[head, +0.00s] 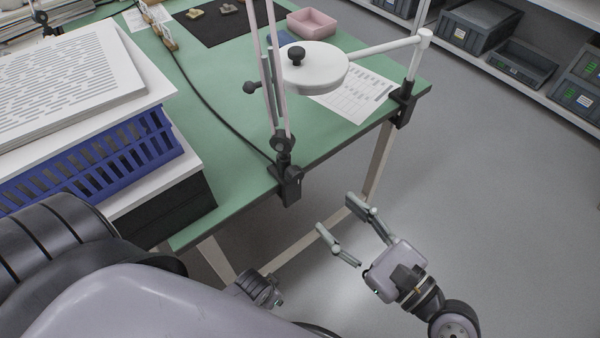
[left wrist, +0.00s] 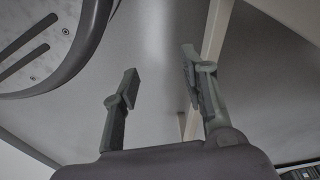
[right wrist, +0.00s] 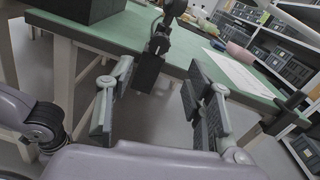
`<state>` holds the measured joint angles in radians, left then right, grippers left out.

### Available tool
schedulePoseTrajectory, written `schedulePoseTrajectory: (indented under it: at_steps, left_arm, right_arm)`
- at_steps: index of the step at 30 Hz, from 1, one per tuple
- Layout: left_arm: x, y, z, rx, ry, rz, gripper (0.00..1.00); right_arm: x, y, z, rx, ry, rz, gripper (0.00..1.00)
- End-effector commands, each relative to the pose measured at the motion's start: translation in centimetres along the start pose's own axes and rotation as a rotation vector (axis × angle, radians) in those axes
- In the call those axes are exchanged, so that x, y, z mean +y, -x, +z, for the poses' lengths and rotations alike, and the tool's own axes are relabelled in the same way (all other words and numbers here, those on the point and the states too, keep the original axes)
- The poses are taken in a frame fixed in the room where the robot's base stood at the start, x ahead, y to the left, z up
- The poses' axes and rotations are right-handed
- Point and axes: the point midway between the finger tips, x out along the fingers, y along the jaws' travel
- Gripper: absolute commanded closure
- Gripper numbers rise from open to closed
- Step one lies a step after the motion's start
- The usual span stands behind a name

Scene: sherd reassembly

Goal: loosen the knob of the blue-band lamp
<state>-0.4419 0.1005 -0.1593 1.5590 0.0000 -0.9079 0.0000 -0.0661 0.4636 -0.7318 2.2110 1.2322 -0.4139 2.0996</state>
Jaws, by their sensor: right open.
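Two lamps are clamped to the green table. The nearer lamp (head: 269,85) has slim pinkish arms, a black side knob (head: 250,87) and a black clamp (head: 287,182) on the table's front edge. The other has a white round head (head: 318,73) with a black knob (head: 296,55) on top; its pole (head: 418,62) stands at the right corner. I cannot make out a blue band on either. My right gripper (head: 336,214) is open and empty, below and right of the nearer clamp, which also shows in the right wrist view (right wrist: 150,72). My left gripper (left wrist: 161,62) is open and empty.
The green table (head: 225,95) carries a printed sheet (head: 355,95), a pink tray (head: 311,23) and a black mat (head: 215,22). A blue crate (head: 100,160) and stacked boards stand at left. Shelves with grey bins (head: 480,25) are at back right. The floor at right is clear.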

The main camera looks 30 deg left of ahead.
Motion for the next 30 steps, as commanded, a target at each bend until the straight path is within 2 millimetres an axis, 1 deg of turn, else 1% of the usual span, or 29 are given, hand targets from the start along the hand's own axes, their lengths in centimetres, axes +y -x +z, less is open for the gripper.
schedulePoseTrajectory:
  at_steps: [1, 4, 9, 12, 15, 18, 21, 29, 30]
  left_arm:
    - [0.0, -0.2, 0.2, -0.002, -0.001, 0.001, 0.6]
    - [0.1, -0.9, 0.8, -0.006, -0.002, 0.001, 0.6]
    - [0.1, -1.3, 1.2, -0.008, -0.002, 0.001, 0.6]
    - [0.1, -1.3, 1.2, -0.008, -0.002, 0.001, 0.6]
    - [0.1, -1.2, 1.1, -0.007, -0.002, 0.001, 0.6]
    - [0.1, -1.1, 0.9, -0.006, -0.002, 0.001, 0.6]
    - [0.1, -1.1, 0.9, -0.005, -0.002, 0.001, 0.6]
    - [0.0, -1.0, 0.8, -0.004, -0.002, 0.0, 0.6]
    - [0.0, -1.0, 0.8, -0.004, -0.002, 0.0, 0.6]
  right_arm:
    - [-0.1, -1.2, 0.2, -0.005, -0.002, -0.002, 0.52]
    - [-0.1, -3.2, 0.2, -0.004, 0.0, -0.001, 0.52]
    - [-0.1, -6.9, 0.1, -0.004, 0.0, -0.002, 0.52]
    - [0.0, -8.6, 0.1, -0.003, 0.001, 0.0, 0.52]
    - [-0.1, -9.9, -0.1, -0.001, 0.0, -0.001, 0.52]
    - [-0.1, -10.7, 0.0, -0.001, 0.002, -0.001, 0.52]
    - [0.0, -11.2, -0.1, 0.001, 0.002, -0.001, 0.52]
    - [0.0, -11.2, -0.1, 0.001, 0.002, -0.001, 0.52]
    - [0.0, -11.2, -0.1, 0.001, 0.002, -0.001, 0.53]
